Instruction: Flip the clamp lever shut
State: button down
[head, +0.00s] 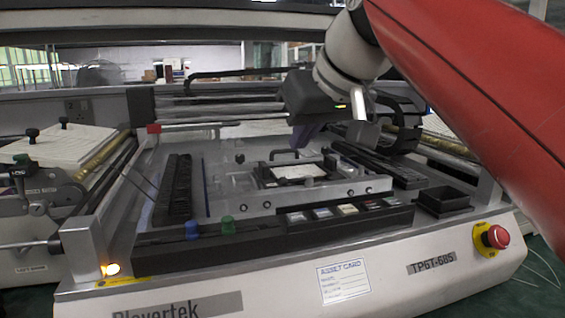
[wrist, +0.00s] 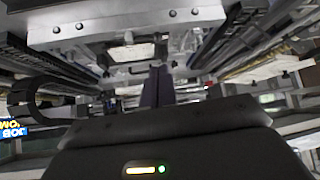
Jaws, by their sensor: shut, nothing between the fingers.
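The clamp fixture (head: 262,190) is a grey metal frame in the middle of the machine bed, with a pale card (head: 298,171) in it. A small black bar (head: 283,152) stands at its back edge and looks like the clamp lever; its exact angle is hard to tell. My gripper (head: 302,138) is above and just behind the fixture, close to that bar; I cannot tell whether they touch. In the wrist view its dark fingers (wrist: 157,84) are together with nothing between them. The fixture's metal edge (wrist: 125,32) shows beyond them in the wrist view.
Black rails (head: 174,190) flank the bed. A front panel holds blue (head: 192,229) and green (head: 227,225) knobs and several coloured buttons. A black tray (head: 442,201) and a red stop button (head: 495,237) are at the right. Bars cross behind the fixture.

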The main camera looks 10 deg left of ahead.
jog(key=b+x, duration=0.1)
jog(key=x, duration=0.9)
jog(key=shift+s+d, duration=0.1)
